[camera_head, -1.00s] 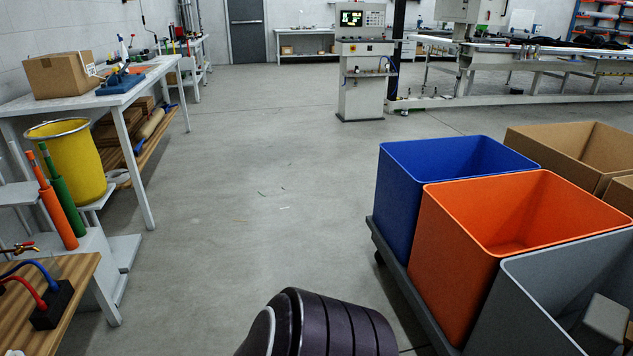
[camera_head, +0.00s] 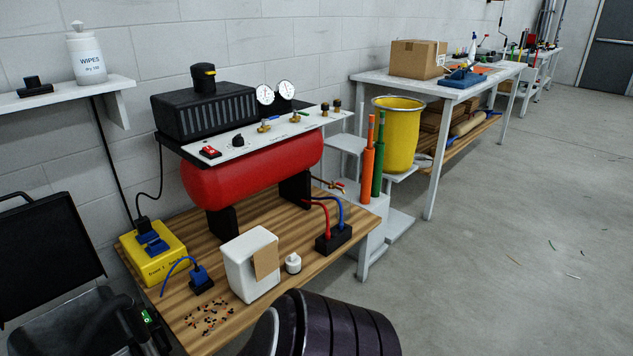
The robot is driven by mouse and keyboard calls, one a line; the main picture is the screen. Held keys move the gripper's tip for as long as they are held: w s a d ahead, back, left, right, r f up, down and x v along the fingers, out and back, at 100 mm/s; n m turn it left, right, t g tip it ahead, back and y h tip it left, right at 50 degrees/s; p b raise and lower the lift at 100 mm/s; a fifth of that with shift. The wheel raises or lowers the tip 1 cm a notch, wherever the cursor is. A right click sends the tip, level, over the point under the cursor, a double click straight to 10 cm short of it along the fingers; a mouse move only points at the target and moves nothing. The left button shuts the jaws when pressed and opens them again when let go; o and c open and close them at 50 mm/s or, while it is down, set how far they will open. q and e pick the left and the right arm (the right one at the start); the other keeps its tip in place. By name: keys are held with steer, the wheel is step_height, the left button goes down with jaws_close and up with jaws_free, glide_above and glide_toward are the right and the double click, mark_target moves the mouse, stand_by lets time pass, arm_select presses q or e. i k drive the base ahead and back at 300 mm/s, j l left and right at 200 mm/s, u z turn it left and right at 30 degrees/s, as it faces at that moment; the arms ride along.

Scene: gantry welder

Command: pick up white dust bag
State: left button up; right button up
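A white, box-like item with a tan patch on its side (camera_head: 240,272) stands upright at the front of the wooden bench top (camera_head: 335,234). It is the closest match to the white dust bag, but I cannot tell for sure that it is a bag. A small white bottle (camera_head: 293,263) stands just to its right. Neither of my grippers is in view. A dark, ribbed, rounded part of my own body shows at the bottom centre, near the bench's front edge.
A red air compressor (camera_head: 255,168) stands behind the white item. A yellow power box (camera_head: 152,253), blue plug (camera_head: 201,278), scattered small beads (camera_head: 208,318) and black hose block (camera_head: 334,239) surround it. A yellow bucket (camera_head: 398,135) stands further right.

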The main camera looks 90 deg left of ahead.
mark_target(251, 262)
steer(key=u, duration=3.25)
steer(key=i+l+u, duration=0.2)
steer(key=u, duration=0.25)
steer(key=i+l+u, duration=0.1)
steer(key=l+u, duration=0.4)
steer(key=j, duration=0.1)
